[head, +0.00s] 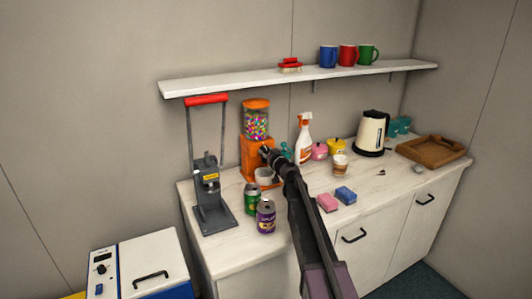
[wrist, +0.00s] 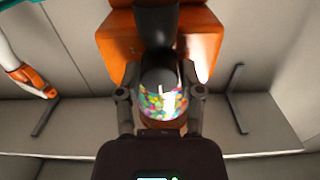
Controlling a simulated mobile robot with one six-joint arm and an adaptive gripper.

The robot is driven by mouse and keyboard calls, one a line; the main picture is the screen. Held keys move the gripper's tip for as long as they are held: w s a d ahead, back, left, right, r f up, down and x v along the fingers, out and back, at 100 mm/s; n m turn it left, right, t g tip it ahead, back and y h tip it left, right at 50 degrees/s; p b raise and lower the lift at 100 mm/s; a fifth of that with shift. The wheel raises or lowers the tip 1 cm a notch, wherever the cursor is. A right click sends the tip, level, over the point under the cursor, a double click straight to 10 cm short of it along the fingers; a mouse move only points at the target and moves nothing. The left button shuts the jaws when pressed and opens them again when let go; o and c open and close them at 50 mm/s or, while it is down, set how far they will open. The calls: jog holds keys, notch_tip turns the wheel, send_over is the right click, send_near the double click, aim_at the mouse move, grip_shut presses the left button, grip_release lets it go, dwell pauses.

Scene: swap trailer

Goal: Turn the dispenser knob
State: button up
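The orange dispenser (head: 255,144) stands on the counter, with a clear globe of coloured candies (head: 256,121) on top. In the wrist view its orange body (wrist: 118,40) is at the top and the candies (wrist: 152,104) are lower down. The dark round knob (wrist: 158,76) faces the wrist camera. My gripper (wrist: 160,93) is open, with one finger on each side of the knob and a visible gap at both sides. In the head view my gripper (head: 268,154) is at the dispenser's front and hides the knob.
A white cup (head: 264,175) stands below my gripper at the dispenser. Green (head: 251,198) and purple (head: 266,217) cans stand in front, and a red-handled press (head: 211,200) at left. A spray bottle (head: 304,138) is at right. A shelf (head: 300,77) runs above.

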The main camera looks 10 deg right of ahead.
jog(key=shift+c, duration=1)
jog(key=shift+w+m, duration=0.1)
jog(key=shift+m, duration=0.4)
jog(key=m, duration=0.2)
jog(key=shift+a+m, duration=0.1)
jog(key=shift+m, duration=0.2)
jog(key=m, duration=0.4)
jog(key=shift+w, duration=0.1)
jog(key=o, duration=1.2)
